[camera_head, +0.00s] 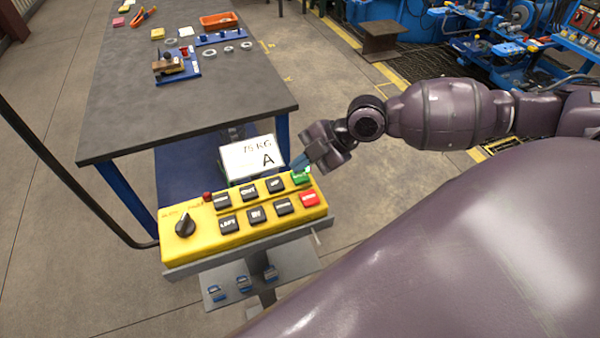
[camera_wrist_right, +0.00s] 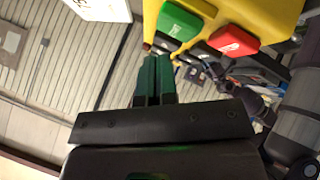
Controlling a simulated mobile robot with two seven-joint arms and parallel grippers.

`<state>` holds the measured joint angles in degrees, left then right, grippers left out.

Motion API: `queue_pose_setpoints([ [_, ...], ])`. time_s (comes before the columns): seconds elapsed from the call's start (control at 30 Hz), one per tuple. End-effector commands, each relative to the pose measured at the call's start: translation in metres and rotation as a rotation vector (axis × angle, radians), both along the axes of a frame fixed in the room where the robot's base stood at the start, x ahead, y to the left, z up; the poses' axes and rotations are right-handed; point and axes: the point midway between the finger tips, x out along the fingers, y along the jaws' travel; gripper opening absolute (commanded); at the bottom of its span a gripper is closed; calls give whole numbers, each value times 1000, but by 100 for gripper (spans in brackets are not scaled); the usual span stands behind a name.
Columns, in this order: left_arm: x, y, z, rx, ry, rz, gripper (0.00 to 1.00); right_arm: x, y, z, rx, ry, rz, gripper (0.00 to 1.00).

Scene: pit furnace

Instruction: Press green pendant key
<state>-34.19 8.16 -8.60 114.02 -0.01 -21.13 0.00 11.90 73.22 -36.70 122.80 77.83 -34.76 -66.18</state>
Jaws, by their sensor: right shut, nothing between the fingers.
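The yellow pendant box (camera_head: 245,241) stands on a post in front of the workbench in the head view. Its green key (camera_head: 300,176) is at the far right corner, just above the red key (camera_head: 310,199). The green key also shows in the right wrist view (camera_wrist_right: 181,22), with the red key (camera_wrist_right: 234,41) beside it. My right gripper (camera_head: 298,163) is shut and empty, its fingertips close to the far side of the green key. In the right wrist view its fingers (camera_wrist_right: 155,62) appear a little apart from the key; exact contact cannot be told. My left gripper is not in view.
Several black keys (camera_head: 249,193) and a black rotary knob (camera_head: 185,224) share the pendant face. A white sign (camera_head: 253,158) stands just behind it. The dark workbench (camera_head: 130,107) lies beyond, with a wooden-topped part (camera_head: 168,65) and rings.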

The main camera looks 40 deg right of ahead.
Motion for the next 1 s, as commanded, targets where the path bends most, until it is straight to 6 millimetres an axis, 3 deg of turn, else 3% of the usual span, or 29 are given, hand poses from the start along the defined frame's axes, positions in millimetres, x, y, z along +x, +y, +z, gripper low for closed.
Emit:
queue_pose_setpoints([
  [0.53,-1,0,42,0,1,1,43,0,0,46,0,-1,1,0],
  [1.0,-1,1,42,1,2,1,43,0,0,47,0,0,0,0],
])
